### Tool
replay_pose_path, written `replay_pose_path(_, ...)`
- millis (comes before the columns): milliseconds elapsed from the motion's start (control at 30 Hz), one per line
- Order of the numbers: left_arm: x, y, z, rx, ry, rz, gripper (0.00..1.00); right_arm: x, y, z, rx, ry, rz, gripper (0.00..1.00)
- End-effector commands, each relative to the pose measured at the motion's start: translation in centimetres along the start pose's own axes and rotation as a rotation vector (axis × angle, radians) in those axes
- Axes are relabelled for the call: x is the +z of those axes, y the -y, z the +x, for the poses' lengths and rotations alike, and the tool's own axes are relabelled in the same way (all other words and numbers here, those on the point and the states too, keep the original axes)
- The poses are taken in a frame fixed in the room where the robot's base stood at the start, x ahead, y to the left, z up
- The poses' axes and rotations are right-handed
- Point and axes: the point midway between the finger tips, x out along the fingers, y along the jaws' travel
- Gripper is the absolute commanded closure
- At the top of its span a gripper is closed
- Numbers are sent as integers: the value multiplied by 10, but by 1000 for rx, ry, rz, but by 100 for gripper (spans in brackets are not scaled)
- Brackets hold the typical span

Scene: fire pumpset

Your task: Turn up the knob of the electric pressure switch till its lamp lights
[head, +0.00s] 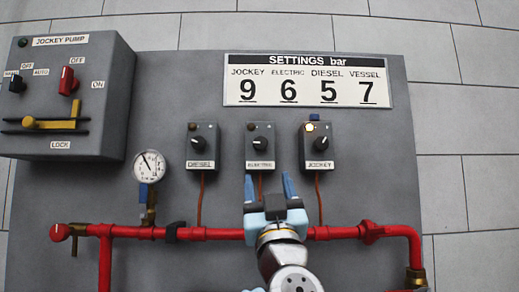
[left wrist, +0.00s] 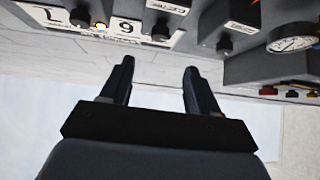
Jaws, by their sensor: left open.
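The electric pressure switch (head: 260,160) is the middle of three grey boxes on the panel, with a black knob (head: 260,143) and an unlit brownish lamp (head: 251,127) at its upper left. In the left wrist view, upside down, its knob is the middle one (left wrist: 160,31). My left gripper (head: 268,184) is open and empty, just below the electric switch in the head view, its fingers pointing up. In the left wrist view the two fingers (left wrist: 160,75) stand well apart with nothing between them. My right gripper is not in view.
The diesel switch (head: 202,155) is to the left, lamp dark. The jockey switch (head: 319,157) is to the right, lamp lit. A settings sign (head: 306,80) reads 6 for electric. A gauge (head: 150,167), red pipe (head: 210,233) and jockey pump box (head: 65,100) are nearby.

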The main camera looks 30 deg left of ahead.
Motion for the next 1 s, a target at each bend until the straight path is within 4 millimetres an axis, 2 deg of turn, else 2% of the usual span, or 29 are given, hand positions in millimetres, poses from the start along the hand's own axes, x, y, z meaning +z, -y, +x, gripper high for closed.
replay_pose_path(300, -3, -1, 73, -1, 0, 2, 39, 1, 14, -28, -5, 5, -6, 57)
replay_pose_path(500, -2, -1, 110, 1, 1, 2, 39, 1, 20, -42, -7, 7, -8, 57)
replay_pose_path(700, 0, -1, 126, 1, 1, 1, 39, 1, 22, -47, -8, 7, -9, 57)
replay_pose_path(1000, 1, -1, 128, 2, 1, 1, 39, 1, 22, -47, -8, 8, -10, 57)
